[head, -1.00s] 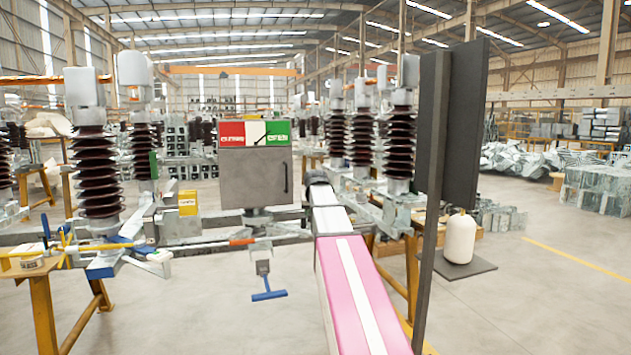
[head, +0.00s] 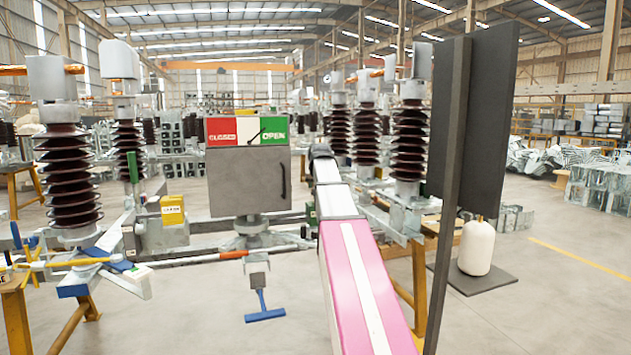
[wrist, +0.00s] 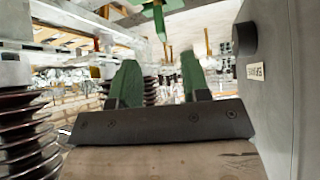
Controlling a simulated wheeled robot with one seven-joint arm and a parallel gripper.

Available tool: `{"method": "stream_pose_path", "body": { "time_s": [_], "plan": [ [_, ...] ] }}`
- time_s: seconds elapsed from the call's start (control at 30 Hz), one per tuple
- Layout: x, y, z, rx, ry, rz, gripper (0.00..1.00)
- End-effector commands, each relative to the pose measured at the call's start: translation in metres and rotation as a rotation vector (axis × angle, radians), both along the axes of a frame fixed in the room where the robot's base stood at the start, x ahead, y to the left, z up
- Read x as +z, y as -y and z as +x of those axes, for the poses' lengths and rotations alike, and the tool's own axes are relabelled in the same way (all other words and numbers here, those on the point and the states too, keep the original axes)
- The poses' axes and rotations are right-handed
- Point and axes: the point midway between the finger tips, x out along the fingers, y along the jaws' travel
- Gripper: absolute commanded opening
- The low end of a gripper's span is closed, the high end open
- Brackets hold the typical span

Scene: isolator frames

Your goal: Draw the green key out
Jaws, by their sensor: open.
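A green T-shaped piece, apparently the green key (wrist: 158,18), shows at the top of the wrist view, beyond my fingertips; its upper end is cut off. My gripper (wrist: 160,75) is open and empty, with its two green fingers apart and the T-shaped piece clear of them. In the head view the grey box with the CLOSED/OPEN plate (head: 248,180) stands beside my arm, and my gripper is hidden. A green upright bar (head: 132,167) shows left of that box; I cannot tell whether it is the same piece. A blue T-handle (head: 264,306) hangs below the box.
A grey wall with a small label (wrist: 255,71) and a black knob (wrist: 245,38) stands close on the right in the wrist view. Brown ribbed insulators (head: 66,180) stand left and right. A dark panel (head: 483,120) and a white bottle (head: 476,248) are at right.

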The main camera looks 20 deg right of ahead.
Motion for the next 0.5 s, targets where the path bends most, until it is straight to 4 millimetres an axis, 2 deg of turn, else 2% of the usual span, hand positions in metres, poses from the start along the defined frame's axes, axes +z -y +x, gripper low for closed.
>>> {"method": "stream_pose_path", "body": {
  "time_s": [0.23,0.5],
  "plan": [
    [-0.01,0.002,0.009,0.0,-0.003,0.001,0.43],
    [-0.046,0.01,0.042,0.0,-0.002,0.0,0.43]
  ]
}}
